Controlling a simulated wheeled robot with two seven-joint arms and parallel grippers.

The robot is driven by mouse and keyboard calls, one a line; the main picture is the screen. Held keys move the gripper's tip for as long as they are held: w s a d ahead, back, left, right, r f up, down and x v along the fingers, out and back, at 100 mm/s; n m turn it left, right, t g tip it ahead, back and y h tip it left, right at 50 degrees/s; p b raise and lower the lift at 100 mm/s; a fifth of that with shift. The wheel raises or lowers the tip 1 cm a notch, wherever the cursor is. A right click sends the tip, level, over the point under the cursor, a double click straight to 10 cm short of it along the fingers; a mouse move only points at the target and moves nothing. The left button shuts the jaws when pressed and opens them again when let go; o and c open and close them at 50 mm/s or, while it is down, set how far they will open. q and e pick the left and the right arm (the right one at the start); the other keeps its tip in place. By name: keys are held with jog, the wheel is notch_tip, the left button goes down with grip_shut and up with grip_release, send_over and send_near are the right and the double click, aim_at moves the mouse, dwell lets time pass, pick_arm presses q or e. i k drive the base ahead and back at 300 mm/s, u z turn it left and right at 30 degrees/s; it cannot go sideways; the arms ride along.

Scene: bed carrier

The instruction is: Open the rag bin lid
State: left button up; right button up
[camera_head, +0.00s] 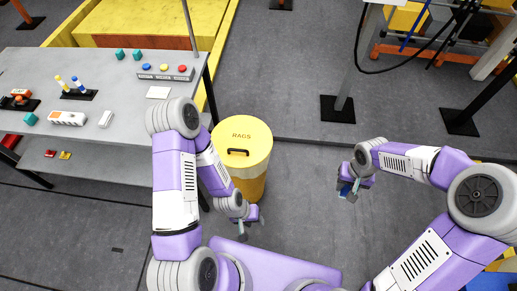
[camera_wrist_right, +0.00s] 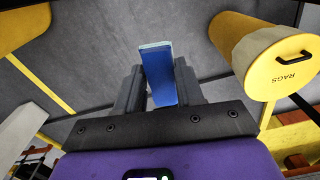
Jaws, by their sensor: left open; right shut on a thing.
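The yellow rag bin (camera_head: 250,186) stands on the floor right of the grey table. Its round yellow lid (camera_head: 255,137), marked RAGS, sits closed on top, with a black handle (camera_head: 238,152). The bin also shows at the right of the right wrist view (camera_wrist_right: 240,45), with its lid (camera_wrist_right: 290,72) and handle. My left gripper (camera_head: 242,231) is open and empty, low in front of the bin and apart from the handle. My right gripper (camera_head: 347,193) is right of the bin, shut on a blue block-like thing (camera_wrist_right: 158,75), apart from the bin.
The grey table (camera_head: 115,75) at the left carries a button box (camera_head: 165,72), small teal blocks and other small items. My left arm passes between the table and the bin. A post on a black base (camera_head: 338,109) stands behind right. The floor right of the bin is clear.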

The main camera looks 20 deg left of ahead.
aim_at(240, 141)
jog(key=i, duration=1.05)
jog(key=u, duration=0.45)
